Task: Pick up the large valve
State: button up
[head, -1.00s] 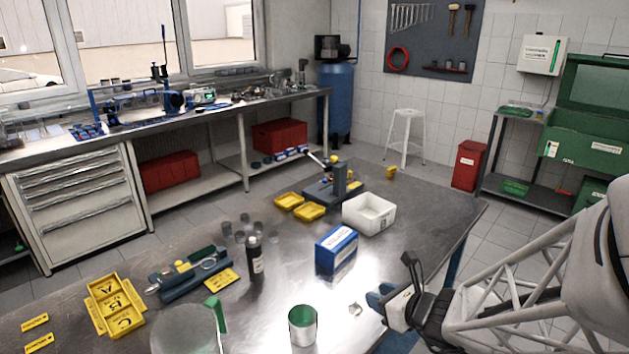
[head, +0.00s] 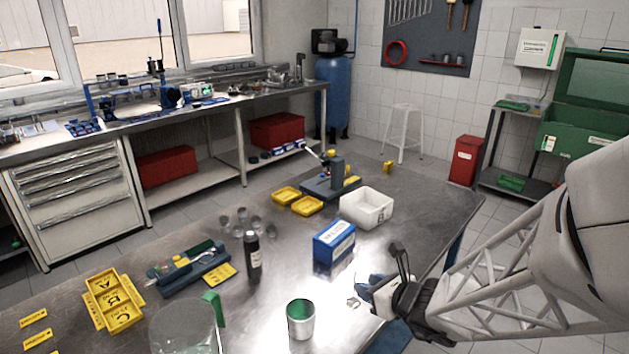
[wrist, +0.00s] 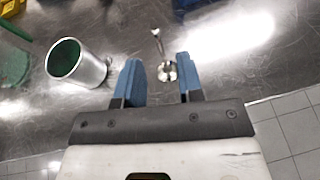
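A metal valve (wrist: 166,72) with a round head and a thin stem shows in the wrist view. Its head appears between the two blue fingers of my gripper (wrist: 158,62), and its stem points away past the fingertips. My gripper is open, with a clear gap between each finger and the valve. In the head view a small shiny piece (head: 353,302), seemingly the valve, lies on the metal table just left of my gripper (head: 372,284). I cannot tell the exact height of the fingers above it.
A metal cup (head: 301,322) with a green inside stands left of the valve, and also shows in the wrist view (wrist: 88,70). A blue box (head: 334,245) stands behind. A dark bottle (head: 253,258), glass jar (head: 186,330) and yellow trays (head: 115,302) are farther left.

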aim_at(353, 299)
jog(key=shift+x, duration=2.6)
grip_shut()
